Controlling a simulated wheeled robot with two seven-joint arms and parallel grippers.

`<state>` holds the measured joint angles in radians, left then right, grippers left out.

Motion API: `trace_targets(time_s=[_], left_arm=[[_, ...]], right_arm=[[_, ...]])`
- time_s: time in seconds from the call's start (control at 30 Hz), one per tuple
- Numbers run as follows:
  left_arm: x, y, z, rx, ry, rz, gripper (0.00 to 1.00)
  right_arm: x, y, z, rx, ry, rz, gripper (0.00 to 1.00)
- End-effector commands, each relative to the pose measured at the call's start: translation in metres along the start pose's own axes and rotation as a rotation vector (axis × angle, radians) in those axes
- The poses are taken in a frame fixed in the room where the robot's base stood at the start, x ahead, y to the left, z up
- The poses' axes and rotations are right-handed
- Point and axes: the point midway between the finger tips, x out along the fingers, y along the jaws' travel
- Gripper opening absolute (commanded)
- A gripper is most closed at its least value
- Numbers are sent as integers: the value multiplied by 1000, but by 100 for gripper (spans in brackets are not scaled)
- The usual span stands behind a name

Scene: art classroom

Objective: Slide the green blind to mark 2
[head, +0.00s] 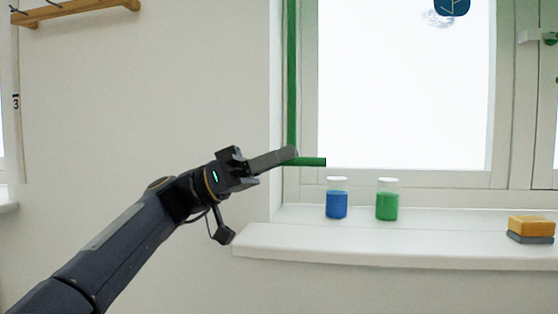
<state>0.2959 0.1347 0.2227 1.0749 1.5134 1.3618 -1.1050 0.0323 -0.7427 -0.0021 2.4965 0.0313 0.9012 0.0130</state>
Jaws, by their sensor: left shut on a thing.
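The green blind shows as a narrow upright green strip (291,70) along the left edge of the window. A short green bar (314,161) sticks out to the right from its lower part. My left gripper (290,154) reaches in from the left and is shut on the green blind at this bar; its fingers hide the grip point. A mark with the number 3 (16,102) is on a pale strip at the far left. I see no mark 2. My right gripper is not in view.
A white sill (300,242) below the window holds a jar of blue paint (337,203), a jar of green paint (387,205) and an orange-and-grey sponge (531,227). A wooden peg rail (80,10) is at upper left.

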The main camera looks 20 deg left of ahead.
Motion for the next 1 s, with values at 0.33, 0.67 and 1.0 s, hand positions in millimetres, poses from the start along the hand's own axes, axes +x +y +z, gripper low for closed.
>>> trace_targets(time_s=[0.33, 0.67, 1.0], left_arm=[[-11, -10, 25, -7, -1, -14, 0], [-11, -10, 24, -8, -1, -15, 0], [-10, -7, 23, -3, 0, -7, 36]], right_arm=[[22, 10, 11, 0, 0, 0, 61], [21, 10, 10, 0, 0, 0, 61], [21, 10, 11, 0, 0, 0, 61]])
